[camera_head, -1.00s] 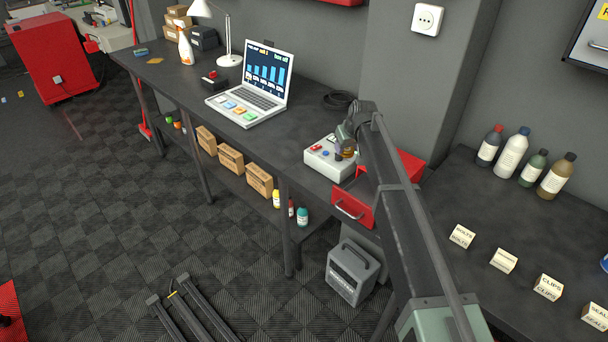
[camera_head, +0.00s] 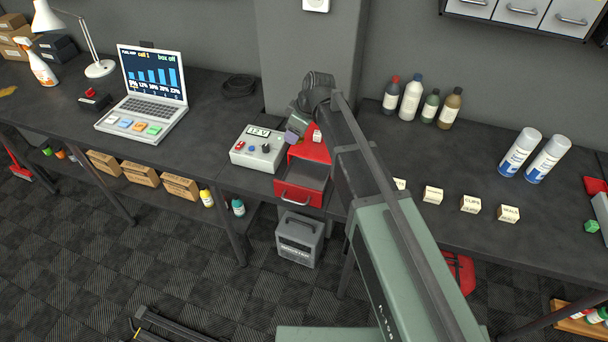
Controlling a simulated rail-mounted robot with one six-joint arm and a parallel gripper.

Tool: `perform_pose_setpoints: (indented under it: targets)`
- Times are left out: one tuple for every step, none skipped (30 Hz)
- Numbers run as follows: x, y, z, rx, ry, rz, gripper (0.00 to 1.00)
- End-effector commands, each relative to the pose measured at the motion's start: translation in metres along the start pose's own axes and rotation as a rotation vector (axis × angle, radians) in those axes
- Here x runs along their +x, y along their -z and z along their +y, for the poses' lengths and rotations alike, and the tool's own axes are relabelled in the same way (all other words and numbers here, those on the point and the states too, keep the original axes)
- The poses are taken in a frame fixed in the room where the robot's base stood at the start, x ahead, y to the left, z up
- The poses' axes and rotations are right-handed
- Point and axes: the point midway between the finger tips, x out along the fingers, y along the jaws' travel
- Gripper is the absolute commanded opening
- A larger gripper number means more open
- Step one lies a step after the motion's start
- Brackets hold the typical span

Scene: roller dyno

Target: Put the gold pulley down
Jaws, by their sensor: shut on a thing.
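My gripper (camera_head: 296,132) is at the end of my arm, above the back edge of the white control box and beside the red drawer unit. It is seen from behind, and its fingers are small in the view. The gold pulley cannot be made out now; the gripper and wrist hide the place between the fingers. A gold part showed at the gripper a second ago. The jaws are shut on it.
The white control box (camera_head: 257,149) has a lit display and knobs. The red drawer unit (camera_head: 301,193) has its drawer pulled open. A laptop (camera_head: 146,100) stands left. Labelled blocks (camera_head: 471,205), bottles (camera_head: 411,98) and spray cans (camera_head: 519,153) stand right. Bench between control box and laptop is clear.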

Motion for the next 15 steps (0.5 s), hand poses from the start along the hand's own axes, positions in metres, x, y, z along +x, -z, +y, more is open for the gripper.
perform_pose_setpoints:
  targets:
    - [-0.017,-0.011,-0.006,-0.016,0.006,0.006,0.21]
    - [-0.02,-0.015,-0.008,-0.028,0.01,0.008,0.21]
    - [-0.024,-0.021,-0.009,-0.04,0.014,0.011,0.21]
    - [-0.025,-0.023,-0.01,-0.047,0.016,0.012,0.21]
    - [-0.025,-0.025,-0.01,-0.051,0.018,0.013,0.21]
    - [-0.025,-0.026,-0.01,-0.055,0.019,0.013,0.21]
    - [-0.025,-0.026,-0.01,-0.056,0.019,0.014,0.21]
    - [-0.023,-0.026,-0.009,-0.057,0.019,0.014,0.21]
    - [-0.02,-0.027,-0.009,-0.056,0.019,0.014,0.21]
    - [-0.016,-0.028,-0.009,-0.056,0.019,0.014,0.21]
    - [-0.011,-0.03,-0.009,-0.056,0.019,0.014,0.21]
    - [-0.003,-0.034,-0.009,-0.055,0.019,0.013,0.21]
    - [0.005,-0.036,-0.009,-0.055,0.018,0.013,0.21]
    - [0.013,-0.04,-0.009,-0.055,0.018,0.013,0.21]
    - [0.026,-0.045,-0.009,-0.055,0.018,0.013,0.21]
